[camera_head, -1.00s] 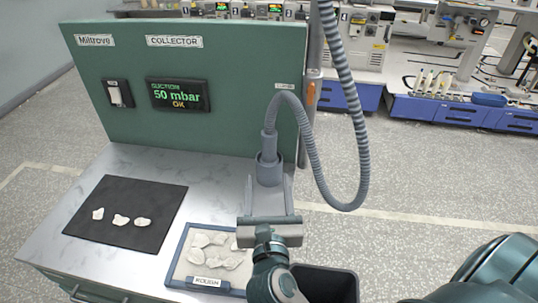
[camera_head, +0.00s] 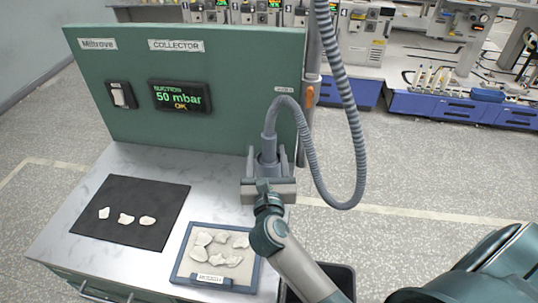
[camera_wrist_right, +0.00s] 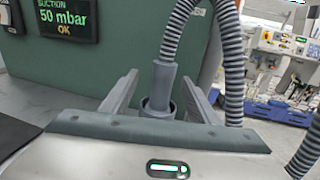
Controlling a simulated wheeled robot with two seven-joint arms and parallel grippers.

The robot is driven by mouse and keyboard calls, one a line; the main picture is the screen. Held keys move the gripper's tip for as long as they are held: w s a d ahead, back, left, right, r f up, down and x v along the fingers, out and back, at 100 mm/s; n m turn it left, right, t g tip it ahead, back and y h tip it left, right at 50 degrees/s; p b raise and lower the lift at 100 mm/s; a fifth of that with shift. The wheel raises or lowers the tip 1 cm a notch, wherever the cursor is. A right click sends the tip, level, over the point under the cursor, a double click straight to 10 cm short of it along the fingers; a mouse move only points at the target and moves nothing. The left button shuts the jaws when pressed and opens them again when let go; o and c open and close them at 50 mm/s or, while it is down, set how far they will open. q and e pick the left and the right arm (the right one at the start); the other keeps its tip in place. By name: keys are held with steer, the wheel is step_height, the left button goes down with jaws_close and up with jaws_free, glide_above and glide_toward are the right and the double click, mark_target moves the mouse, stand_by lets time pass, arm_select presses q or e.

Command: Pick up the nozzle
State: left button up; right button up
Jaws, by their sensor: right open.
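The grey nozzle (camera_head: 269,146) stands upright at the end of a ribbed hose, near the right end of the green panel. In the right wrist view the nozzle (camera_wrist_right: 163,83) sits in a grey cup-like holder (camera_wrist_right: 157,108). My right gripper (camera_head: 268,152) is open, with one finger on each side of the nozzle. In the right wrist view, gaps show between the nozzle and both fingers (camera_wrist_right: 160,82). The holder's lower part is hidden behind the gripper's palm. My left gripper is not in view.
The hose (camera_head: 350,120) hangs in a loop right of the nozzle. A blue-rimmed tray (camera_head: 177,262) of pale pieces and a black mat (camera_head: 130,220) with 3 pieces lie on the bench. The green panel (camera_head: 225,75) stands behind. A dark bin (camera_head: 340,275) is at the front.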

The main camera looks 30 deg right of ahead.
mark_target(269, 144)
steer(key=shift+w+d, duration=0.3)
steer(key=shift+w, duration=0.3)
steer(key=shift+w+d+r+p, duration=0.15)
steer(key=shift+w+d+p, duration=0.15)
steer(key=shift+p, duration=0.15)
steer(key=p+x, duration=0.1)
steer(key=x, duration=0.3)
steer(key=shift+s+d+p, duration=0.15)
steer(key=shift+d+p, duration=0.05)
steer(key=shift+p, duration=0.2)
steer(key=shift+w+d, duration=0.1)
steer(key=shift+w, duration=0.15)
steer(key=shift+c, duration=0.3)
jaws_close()
